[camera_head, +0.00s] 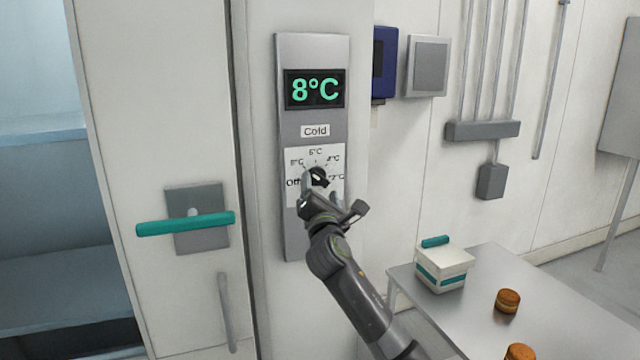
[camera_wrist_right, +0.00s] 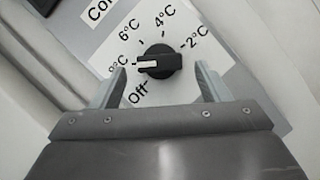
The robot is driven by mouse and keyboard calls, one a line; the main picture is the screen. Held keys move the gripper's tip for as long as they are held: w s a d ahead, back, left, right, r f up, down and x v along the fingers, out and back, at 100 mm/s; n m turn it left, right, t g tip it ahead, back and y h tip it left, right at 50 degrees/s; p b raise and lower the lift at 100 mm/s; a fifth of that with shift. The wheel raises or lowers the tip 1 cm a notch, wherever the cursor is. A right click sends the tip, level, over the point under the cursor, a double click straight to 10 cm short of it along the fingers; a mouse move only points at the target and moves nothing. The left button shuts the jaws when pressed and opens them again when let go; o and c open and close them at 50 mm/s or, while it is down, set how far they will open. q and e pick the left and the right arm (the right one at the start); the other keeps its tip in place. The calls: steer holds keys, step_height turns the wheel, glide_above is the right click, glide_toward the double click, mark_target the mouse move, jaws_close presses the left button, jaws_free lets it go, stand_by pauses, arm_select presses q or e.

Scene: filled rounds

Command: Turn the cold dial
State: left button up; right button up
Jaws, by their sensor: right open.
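The cold dial (camera_head: 318,177) is a black knob with a white pointer on a white scale plate, under a "Cold" label. The scale reads Off, 8°C, 6°C, 4°C and 2°C. In the right wrist view the dial (camera_wrist_right: 159,62) has its pointer turned to the left, at 8°C. The display (camera_head: 315,89) above shows 8°C in green. My right gripper (camera_head: 320,190) is at the dial; in the wrist view its open fingers (camera_wrist_right: 160,86) stand on either side of the knob, with gaps visible. It partly hides the dial in the head view. My left gripper is not in view.
A teal door handle (camera_head: 186,224) sticks out on the left, beside an open shelved cold space (camera_head: 50,210). A steel table (camera_head: 465,310) at the lower right bears a white and teal box (camera_head: 443,270) and round brown items (camera_head: 508,300). Wall boxes (camera_head: 428,65) hang right of the panel.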

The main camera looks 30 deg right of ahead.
steer(key=shift+x, duration=1)
steer(key=shift+c, duration=0.4)
steer(key=c, duration=0.9)
